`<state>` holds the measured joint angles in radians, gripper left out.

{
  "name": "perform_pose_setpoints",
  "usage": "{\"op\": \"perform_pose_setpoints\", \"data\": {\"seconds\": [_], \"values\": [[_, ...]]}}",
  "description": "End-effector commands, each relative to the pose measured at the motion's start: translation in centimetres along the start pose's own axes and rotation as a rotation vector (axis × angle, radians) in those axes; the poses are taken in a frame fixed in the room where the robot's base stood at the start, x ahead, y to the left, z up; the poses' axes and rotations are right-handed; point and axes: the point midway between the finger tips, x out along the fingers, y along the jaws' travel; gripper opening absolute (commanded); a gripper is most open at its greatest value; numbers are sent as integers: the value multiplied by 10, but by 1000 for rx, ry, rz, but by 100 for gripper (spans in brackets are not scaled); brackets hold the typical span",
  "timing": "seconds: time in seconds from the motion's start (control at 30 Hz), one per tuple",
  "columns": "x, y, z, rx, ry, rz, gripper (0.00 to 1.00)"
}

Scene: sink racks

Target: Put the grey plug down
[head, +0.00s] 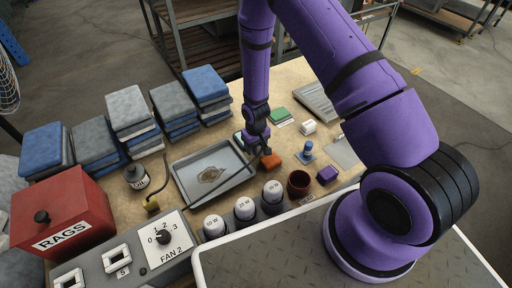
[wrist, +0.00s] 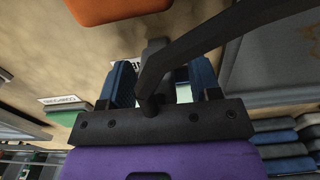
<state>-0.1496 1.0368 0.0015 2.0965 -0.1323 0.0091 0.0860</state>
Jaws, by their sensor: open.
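My gripper (head: 257,143) points down over the table, just right of the grey tray's far corner. In the wrist view its two blue fingers (wrist: 162,83) stand apart. A dark grey piece (wrist: 155,57), which looks like the grey plug, shows between and beyond the fingers. Its lower part is hidden, and I cannot tell whether it touches a finger or the table. A long dark bar (wrist: 215,40) crosses in front of the fingers in the wrist view; in the head view it slants from the gripper over the tray.
An orange block (head: 271,161) lies close to my gripper. The grey tray (head: 184,184) is at its left. Green pads (head: 279,115), a white block (head: 308,127), a blue knobbed piece (head: 305,150), a brown cup (head: 299,183) and a purple block (head: 327,174) stand to the right.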

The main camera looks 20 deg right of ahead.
Motion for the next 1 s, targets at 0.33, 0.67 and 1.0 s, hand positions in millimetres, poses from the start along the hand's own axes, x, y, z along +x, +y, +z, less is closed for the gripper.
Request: {"op": "perform_pose_setpoints", "data": {"seconds": [0.33, 0.67, 1.0], "values": [[12, 0, 0, 0, 1, 0, 57], [12, 0, 0, 0, 1, 0, 3], [8, 0, 0, 0, 2, 0, 0]]}}
